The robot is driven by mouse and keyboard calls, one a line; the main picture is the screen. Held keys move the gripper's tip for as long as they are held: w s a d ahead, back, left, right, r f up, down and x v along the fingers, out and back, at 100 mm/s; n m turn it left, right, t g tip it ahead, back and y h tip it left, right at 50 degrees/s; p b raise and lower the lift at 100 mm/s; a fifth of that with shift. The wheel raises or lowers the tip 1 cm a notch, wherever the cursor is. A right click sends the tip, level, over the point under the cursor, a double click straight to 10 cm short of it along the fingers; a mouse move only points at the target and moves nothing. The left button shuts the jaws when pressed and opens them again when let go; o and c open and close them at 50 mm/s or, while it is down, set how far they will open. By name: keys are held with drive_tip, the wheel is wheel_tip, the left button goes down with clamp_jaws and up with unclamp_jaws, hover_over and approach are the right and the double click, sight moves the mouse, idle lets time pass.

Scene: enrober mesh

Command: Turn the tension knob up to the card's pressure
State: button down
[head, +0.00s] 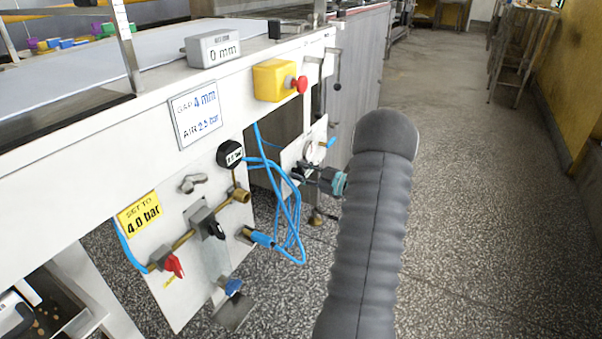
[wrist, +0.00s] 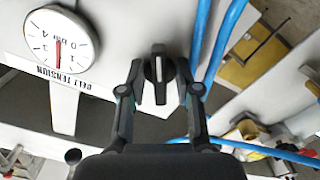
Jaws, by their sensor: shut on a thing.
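The tension knob (wrist: 159,75) is black with a pale pointer line. In the wrist view it sits between the two fingers of my gripper (wrist: 160,80), which is shut on it. Beside it, a round gauge (wrist: 60,40) labelled belt tension has a red needle near vertical in the picture; I cannot read it exactly. In the head view my gripper (head: 305,174) is at the small white panel (head: 304,140), and my arm covers part of that area; the knob is hidden there. A white card (head: 196,113) reads gap 4 mm, air about 2.5 bar, the last figure blurred.
A yellow card (head: 141,213) reads set to 4.0 bar, on a lower panel with a red valve (head: 175,265) and a black gauge (head: 231,154). Blue hoses (head: 290,205) hang close to my gripper. A red button (head: 300,84) is above.

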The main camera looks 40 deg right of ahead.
drive_tip(key=c, duration=1.2)
unclamp_jaws()
drive_tip(key=shift+s, duration=0.1)
drive_tip(key=v, duration=1.2)
drive_tip(key=shift+d+f, duration=0.1)
